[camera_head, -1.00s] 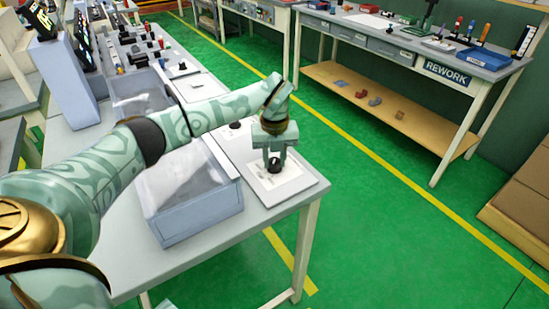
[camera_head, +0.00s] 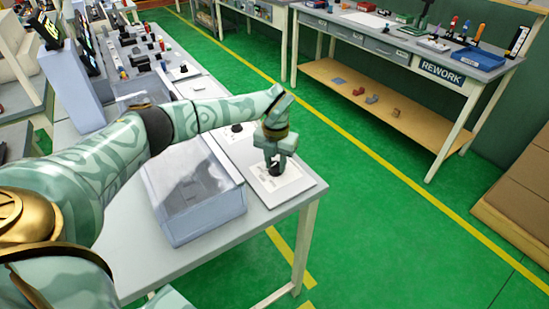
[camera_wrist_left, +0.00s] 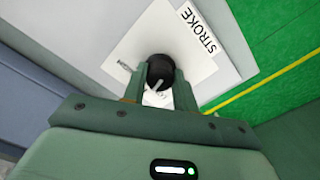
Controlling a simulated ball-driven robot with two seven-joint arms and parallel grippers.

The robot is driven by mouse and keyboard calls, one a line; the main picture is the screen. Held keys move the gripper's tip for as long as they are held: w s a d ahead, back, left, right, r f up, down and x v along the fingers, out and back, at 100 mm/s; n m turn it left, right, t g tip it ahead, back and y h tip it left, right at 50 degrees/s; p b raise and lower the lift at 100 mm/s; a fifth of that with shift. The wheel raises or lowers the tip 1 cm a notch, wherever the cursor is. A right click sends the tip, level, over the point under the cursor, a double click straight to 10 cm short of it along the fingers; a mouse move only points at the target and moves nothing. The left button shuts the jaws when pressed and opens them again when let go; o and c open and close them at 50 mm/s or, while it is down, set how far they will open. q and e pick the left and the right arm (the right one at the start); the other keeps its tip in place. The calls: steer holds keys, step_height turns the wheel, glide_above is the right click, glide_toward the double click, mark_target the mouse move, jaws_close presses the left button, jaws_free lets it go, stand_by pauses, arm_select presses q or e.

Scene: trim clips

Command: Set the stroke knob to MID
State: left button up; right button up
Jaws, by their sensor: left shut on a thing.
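The stroke knob is a small black round knob (camera_wrist_left: 160,70) with a pale pointer line, on a white plate (camera_wrist_left: 208,77) marked STROKE. In the head view the knob (camera_head: 275,169) shows dark below my left gripper (camera_head: 276,163), on the plate (camera_head: 290,184) near the table's front right corner. My left gripper is shut on the knob, one finger on each side, as the left wrist view (camera_wrist_left: 160,88) shows. The pointer line slants down and to the left in the wrist view. The small position marks are partly hidden or too small to read. My right gripper is not in view.
Another black knob (camera_head: 237,128) sits farther back. More controls line the table's far end. A REWORK bench (camera_head: 412,62) stands across the green floor.

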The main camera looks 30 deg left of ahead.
mark_target(276, 163)
arm_select(q)
steer(key=shift+r+m+p, duration=0.1)
steer(key=shift+m+p, duration=0.4)
steer(key=shift+m, duration=0.7)
steer(key=o, duration=1)
steer(key=shift+c, duration=0.2)
step_height(276, 163, up, 16)
steer(key=p, duration=0.3)
